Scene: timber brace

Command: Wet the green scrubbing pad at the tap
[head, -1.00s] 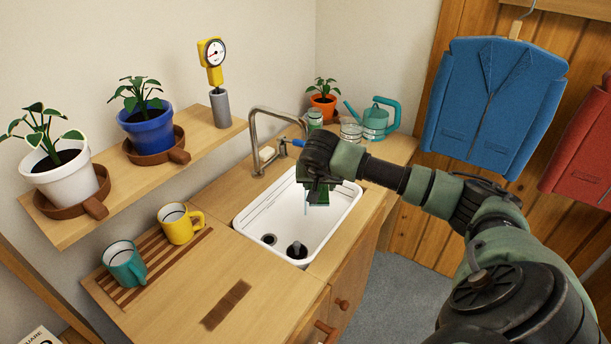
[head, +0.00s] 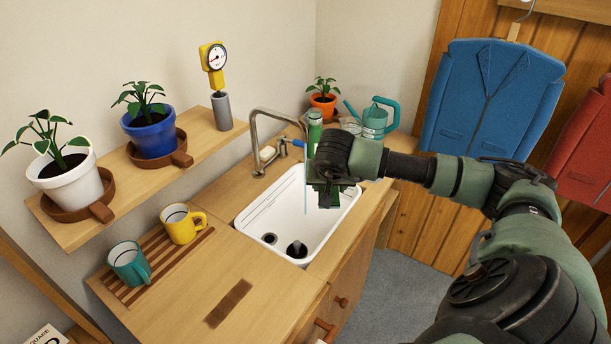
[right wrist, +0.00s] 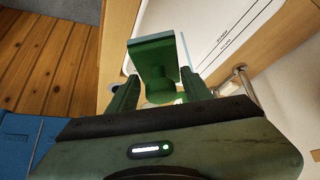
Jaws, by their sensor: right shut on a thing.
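The green scrubbing pad (right wrist: 157,62) is between the green fingers of my right gripper (right wrist: 160,100) in the right wrist view. In the head view my right gripper (head: 326,194) points down over the right side of the white sink (head: 268,220), and the pad is mostly hidden by it. The metal tap (head: 253,135) arches over the sink from the back left, with a blue lever (head: 297,142). A thin pale vertical streak (head: 305,185), looking like running water, hangs below the spout, just left of my gripper. I cannot tell whether it touches the pad. My left gripper is out of view.
A green bottle (head: 315,125), glass jars, a teal watering can (head: 376,120) and a potted plant stand behind the sink. Yellow (head: 182,226) and teal (head: 128,264) mugs stand on a slatted rack at the left. The front counter is mostly clear.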

